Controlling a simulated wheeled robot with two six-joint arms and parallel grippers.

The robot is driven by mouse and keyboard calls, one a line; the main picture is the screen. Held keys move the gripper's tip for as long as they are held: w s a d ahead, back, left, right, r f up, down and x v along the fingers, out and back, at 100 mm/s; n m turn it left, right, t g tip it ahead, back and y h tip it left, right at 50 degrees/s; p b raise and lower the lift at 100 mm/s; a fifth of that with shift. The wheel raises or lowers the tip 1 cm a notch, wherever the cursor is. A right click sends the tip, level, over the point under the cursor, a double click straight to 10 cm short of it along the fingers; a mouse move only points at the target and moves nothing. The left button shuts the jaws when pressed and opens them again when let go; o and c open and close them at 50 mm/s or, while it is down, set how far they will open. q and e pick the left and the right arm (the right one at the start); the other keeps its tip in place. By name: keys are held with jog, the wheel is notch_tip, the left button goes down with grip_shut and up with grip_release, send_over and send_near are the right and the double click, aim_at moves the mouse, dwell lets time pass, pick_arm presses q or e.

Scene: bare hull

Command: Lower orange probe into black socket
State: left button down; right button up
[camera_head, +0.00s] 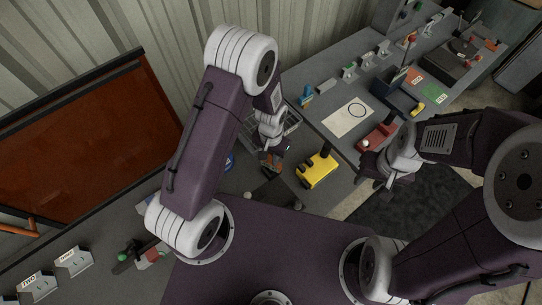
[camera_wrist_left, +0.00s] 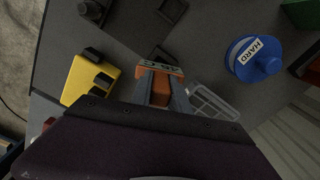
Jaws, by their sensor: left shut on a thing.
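The orange probe (camera_wrist_left: 160,88) is between the fingers of my left gripper (camera_wrist_left: 162,92) in the left wrist view. In the head view my left gripper (camera_head: 272,160) is over the grey bench, left of a yellow block. A black square piece with a recess (camera_wrist_left: 172,9), perhaps the socket, lies beyond the fingertips; another dark piece (camera_wrist_left: 158,55) is partly hidden behind the probe. I cannot tell the probe's height above them. My right gripper (camera_head: 375,182) appears open and empty at the right.
The yellow block (camera_wrist_left: 91,80) with black parts is left of my gripper in the wrist view. A blue round piece marked HARD (camera_wrist_left: 257,58) and a pale grid tray (camera_wrist_left: 210,103) are to the right. A red block (camera_head: 377,136) lies near my right gripper.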

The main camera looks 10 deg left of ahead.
dwell(0.3)
pick_arm(q)
jog(key=shift+f+b, duration=0.45)
jog(key=shift+f, duration=0.15)
dwell(0.5)
jog(key=c, duration=0.7)
grip_release()
notch_tip(320, 180, up, 9)
jog(key=p, duration=0.8)
jog(key=shift+r, duration=0.1)
